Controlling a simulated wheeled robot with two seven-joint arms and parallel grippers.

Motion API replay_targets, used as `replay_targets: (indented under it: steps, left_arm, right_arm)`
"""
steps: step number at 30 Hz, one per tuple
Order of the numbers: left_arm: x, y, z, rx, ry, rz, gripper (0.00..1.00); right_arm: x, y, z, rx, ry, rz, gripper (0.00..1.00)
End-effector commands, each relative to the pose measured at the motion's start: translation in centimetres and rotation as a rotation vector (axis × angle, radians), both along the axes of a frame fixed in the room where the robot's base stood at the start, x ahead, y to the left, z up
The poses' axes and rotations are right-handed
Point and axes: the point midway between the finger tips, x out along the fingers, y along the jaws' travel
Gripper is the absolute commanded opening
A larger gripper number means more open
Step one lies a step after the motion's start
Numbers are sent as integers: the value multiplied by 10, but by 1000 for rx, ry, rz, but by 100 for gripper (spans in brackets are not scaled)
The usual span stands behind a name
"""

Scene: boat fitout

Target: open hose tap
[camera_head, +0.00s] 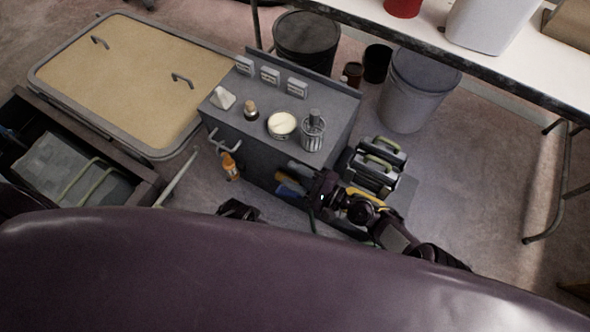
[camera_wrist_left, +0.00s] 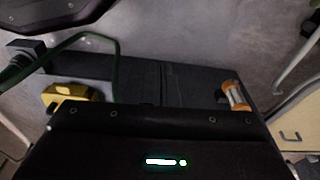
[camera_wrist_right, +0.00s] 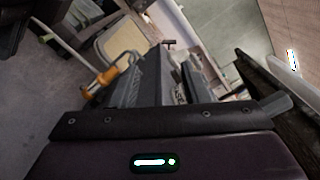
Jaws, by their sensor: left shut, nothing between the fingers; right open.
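I cannot make out the hose tap for certain. A dark green hose-like loop (camera_wrist_left: 88,36) and a dark fitting (camera_wrist_left: 22,60) show at the left of the left wrist view, beside a yellow part (camera_wrist_left: 64,96). A yellow part (camera_head: 366,197) also shows beside my right arm in the head view. My right gripper (camera_head: 309,180) is open at the front of the grey cabinet (camera_head: 245,133), its tips partly hidden; its fingers show in the right wrist view (camera_wrist_right: 160,78). My left gripper (camera_head: 238,209) is low in front of the cabinet, shut and empty in the left wrist view (camera_wrist_left: 165,66).
An orange item (camera_head: 231,168) hangs at the cabinet's left side. Toolboxes (camera_head: 375,165) and a grey bin (camera_head: 415,90) are to the right. Floor is free at right.

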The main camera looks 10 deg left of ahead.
Motion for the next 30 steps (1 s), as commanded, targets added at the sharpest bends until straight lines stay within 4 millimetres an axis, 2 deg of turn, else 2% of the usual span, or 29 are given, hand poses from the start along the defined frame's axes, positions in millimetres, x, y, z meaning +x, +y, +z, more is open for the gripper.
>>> replay_targets:
  steps: [6, 17, 21, 23, 26, 30]
  left_arm:
    - [-7, 6, -19, 4, -7, 10, 0]
    - [-8, 7, -24, 4, -11, 12, 0]
    - [-8, 7, -24, 4, -12, 12, 0]
    - [-7, 6, -24, 4, -13, 12, 0]
    - [-6, 6, -23, 3, -16, 11, 0]
    - [-4, 5, -23, 2, -23, 10, 0]
  right_arm:
    - [0, 0, 8, 0, 0, 0, 41]
    - [0, 0, 8, -1, 1, 1, 41]
    - [0, -5, 0, -45, -21, 5, 23]
    - [1, -14, -12, -114, -57, 15, 15]
    - [5, -42, -44, -309, -153, 46, 2]
    - [13, -101, -84, -666, -311, 124, 0]
